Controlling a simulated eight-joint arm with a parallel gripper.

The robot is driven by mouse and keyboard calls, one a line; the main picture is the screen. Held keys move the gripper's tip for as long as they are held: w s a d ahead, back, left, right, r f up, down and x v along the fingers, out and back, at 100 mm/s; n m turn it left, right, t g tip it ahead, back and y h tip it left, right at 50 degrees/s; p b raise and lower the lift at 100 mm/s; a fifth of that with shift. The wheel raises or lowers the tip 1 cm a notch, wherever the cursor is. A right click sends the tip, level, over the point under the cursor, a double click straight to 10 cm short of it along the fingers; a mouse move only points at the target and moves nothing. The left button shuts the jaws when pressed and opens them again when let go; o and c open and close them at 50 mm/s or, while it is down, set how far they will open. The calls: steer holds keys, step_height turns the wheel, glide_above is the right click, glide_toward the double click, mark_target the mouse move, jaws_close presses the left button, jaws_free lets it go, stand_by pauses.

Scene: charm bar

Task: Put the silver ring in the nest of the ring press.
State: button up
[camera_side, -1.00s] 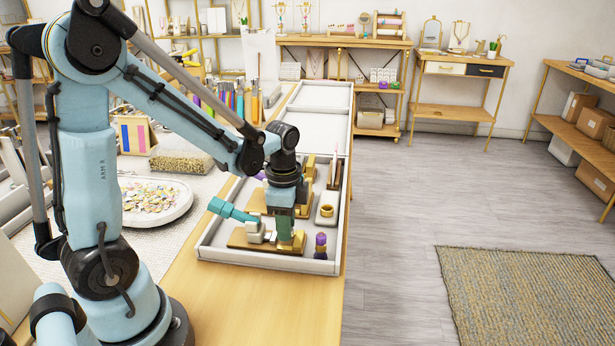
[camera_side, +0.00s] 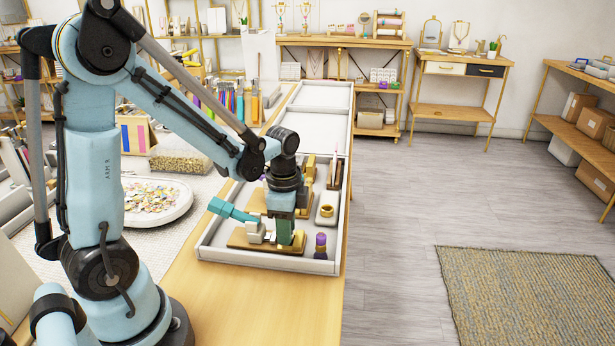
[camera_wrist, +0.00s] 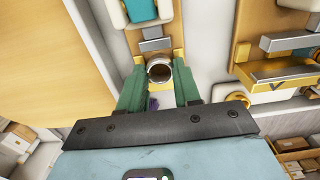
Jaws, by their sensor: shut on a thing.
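The silver ring (camera_wrist: 159,70) shows as a dark-centred round band between the two green fingers of my gripper (camera_wrist: 159,80) in the wrist view. My gripper is shut on it. The ring press has a gold base (camera_side: 250,242), pale blocks and a teal handle (camera_side: 228,210) pointing left in the side view. In the wrist view the ring overlaps the gold end of the press, just below a grey block (camera_wrist: 155,45). My fingers (camera_side: 284,232) are low over the right part of the press in the side view. The nest and any contact under the ring are hidden.
A white-walled tray (camera_side: 212,232) surrounds the press. A purple-topped piece (camera_side: 320,242) stands at its front right corner, and a gold round holder (camera_side: 326,211) sits behind it. Other gold and grey fixtures (camera_wrist: 282,68) lie to the right in the wrist view.

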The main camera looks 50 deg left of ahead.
steer(key=shift+f, duration=0.3)
stand_by(0.5)
steer(key=o, duration=1)
steer(key=shift+c, duration=0.2)
steer(key=shift+r, duration=0.15)
step_height(320, 180, up, 12)
stand_by(0.3)
steer(key=s+d+n+t, duration=0.3)
steer(key=d+n+t, duration=0.3)
steer(key=n, duration=0.3)
steer(key=shift+d+f+t, duration=0.35)
steer(key=shift+t, duration=0.25)
